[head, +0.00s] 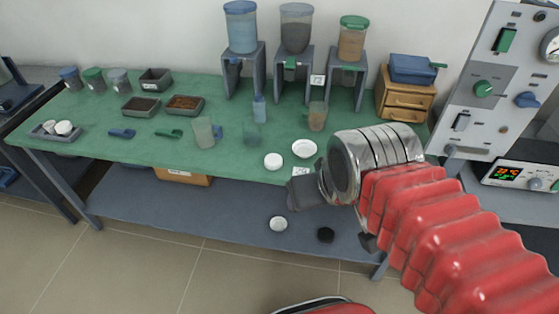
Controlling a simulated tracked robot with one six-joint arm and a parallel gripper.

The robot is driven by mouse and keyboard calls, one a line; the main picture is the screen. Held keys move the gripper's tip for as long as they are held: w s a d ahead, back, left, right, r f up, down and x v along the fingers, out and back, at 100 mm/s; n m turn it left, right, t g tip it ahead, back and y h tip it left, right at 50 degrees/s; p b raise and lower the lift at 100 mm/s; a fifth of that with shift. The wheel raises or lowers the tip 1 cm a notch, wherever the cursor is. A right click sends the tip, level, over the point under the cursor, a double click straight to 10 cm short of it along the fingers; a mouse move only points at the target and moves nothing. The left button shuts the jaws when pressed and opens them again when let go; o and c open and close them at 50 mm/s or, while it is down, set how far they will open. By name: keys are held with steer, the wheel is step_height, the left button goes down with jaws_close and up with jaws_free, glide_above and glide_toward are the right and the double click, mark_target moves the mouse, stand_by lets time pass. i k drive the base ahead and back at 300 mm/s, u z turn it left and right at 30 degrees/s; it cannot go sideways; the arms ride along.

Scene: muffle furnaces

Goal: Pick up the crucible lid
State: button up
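A small white round piece (273,161) lies near the front edge of the green table and looks like the crucible lid, though its details are too small to be sure. A white shallow dish (304,148) sits just behind it to the right. My gripper (337,217) is in front of the table's edge, right of and nearer than the white round piece. Its two dark fingers are spread wide apart, with nothing seen between them. My red-sleeved arm hides the table's right front part.
A white round item (278,223) and a black one (326,235) lie on the lower shelf. Clear beakers (204,132) stand mid-table. Dispensers on stands (297,30) and a wooden drawer box (405,98) are behind. A tray (44,134) with white pieces is far left.

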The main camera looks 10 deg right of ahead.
mark_target(274, 162)
steer(key=u, duration=0.45)
steer(key=i, duration=0.6)
steer(key=u, duration=0.1)
